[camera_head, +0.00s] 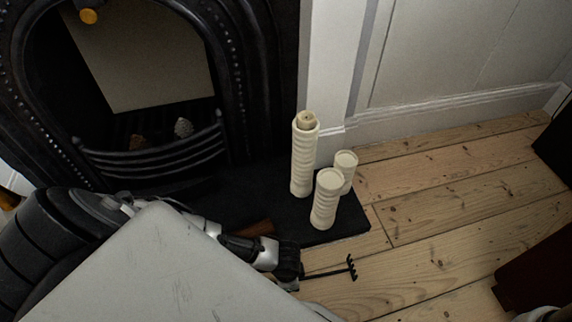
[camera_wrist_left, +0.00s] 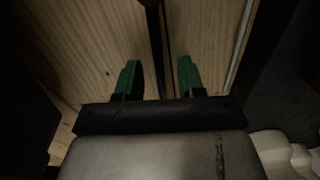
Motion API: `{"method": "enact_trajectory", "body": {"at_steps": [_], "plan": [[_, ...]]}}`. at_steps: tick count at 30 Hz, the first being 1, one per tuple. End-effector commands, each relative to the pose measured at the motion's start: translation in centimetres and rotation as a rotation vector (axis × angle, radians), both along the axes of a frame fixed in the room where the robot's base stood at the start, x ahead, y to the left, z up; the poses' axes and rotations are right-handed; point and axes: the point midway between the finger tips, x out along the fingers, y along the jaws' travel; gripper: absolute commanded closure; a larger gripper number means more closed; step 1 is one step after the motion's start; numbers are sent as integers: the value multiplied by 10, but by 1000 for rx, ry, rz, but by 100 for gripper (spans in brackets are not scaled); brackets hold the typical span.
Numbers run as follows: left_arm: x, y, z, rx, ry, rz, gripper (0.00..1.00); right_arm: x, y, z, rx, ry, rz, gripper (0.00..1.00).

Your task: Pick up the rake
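The rake (camera_head: 350,267) is a thin black rod with a short toothed head, low over the floorboards just right of my left gripper (camera_head: 296,274) in the head view. The gripper hides part of its rod. In the left wrist view, my left gripper (camera_wrist_left: 158,76) has its two green fingers spread. The dark rod (camera_wrist_left: 154,32), seemingly the rake's, runs between them with a gap on both sides. Whether it lies at fingertip depth is unclear. My right gripper is not in view.
Three cream ribbed candles (camera_head: 304,158) stand on the black hearth slab (camera_head: 347,216) close behind the rake. A black fireplace (camera_head: 150,150) is at the left. A dark red object (camera_head: 535,270) is at the lower right. Bare floorboards (camera_head: 450,200) lie clear between.

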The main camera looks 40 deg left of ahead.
Motion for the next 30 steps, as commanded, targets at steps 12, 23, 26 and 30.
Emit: {"method": "enact_trajectory", "body": {"at_steps": [12,23,26,30], "plan": [[0,0,-1,-1,-1,0,84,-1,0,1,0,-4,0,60],[0,-1,0,-1,-1,-1,100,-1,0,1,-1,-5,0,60],[0,-1,0,-1,-1,-1,100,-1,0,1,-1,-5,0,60],[0,0,2,-1,-1,0,100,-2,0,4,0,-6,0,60]]}}
